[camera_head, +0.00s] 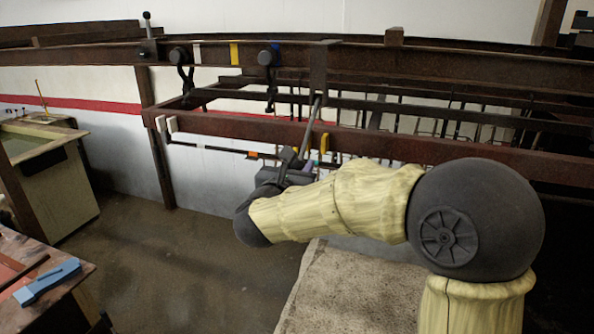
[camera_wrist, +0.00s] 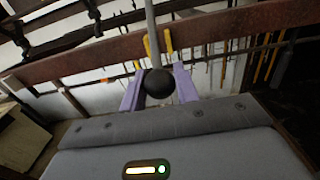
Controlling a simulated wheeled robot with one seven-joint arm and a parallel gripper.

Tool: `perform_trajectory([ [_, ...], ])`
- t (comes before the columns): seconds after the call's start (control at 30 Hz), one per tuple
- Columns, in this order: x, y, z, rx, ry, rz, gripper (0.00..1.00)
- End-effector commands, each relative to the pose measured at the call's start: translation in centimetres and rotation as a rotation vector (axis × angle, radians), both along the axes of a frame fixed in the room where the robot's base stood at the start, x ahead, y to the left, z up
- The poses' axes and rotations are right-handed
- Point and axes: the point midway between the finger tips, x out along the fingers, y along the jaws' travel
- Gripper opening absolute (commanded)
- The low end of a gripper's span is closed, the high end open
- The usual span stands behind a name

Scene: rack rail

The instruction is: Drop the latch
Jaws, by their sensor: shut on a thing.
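A grey metal rod (camera_head: 310,125) hangs at a slant below a dark bracket (camera_head: 318,68) on the upper rail. In the wrist view the rod (camera_wrist: 151,35) ends in a black ball knob (camera_wrist: 159,84). My gripper (camera_head: 306,155) is at the rod's lower end, in front of the lower brown beam. In the wrist view my gripper's lilac fingers (camera_wrist: 159,76) are on both sides of the knob, shut on it. A short upright lever with a dark knob (camera_head: 147,17) stands on the rail at the far left. I cannot tell which part is named the latch.
Two dark roller hooks (camera_head: 179,56) (camera_head: 268,58) hang on the rail, near a yellow band (camera_head: 234,53). The lower brown beam (camera_head: 370,145) runs close behind my gripper. Several thin rods hang behind it. A pale block (camera_head: 345,285) stands below my arm.

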Motion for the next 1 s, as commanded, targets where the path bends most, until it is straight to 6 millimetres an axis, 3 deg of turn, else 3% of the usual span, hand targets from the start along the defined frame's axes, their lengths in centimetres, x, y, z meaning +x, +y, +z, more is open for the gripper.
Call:
perform_trajectory([
  [0.3,1.3,-0.5,-2.2,0.001,0.002,-0.001,0.18],
  [0.73,1.6,-0.6,-2.4,0.0,0.003,0.0,0.18],
  [1.0,2.8,-1.0,-3.9,0.002,0.002,-0.001,0.18],
])
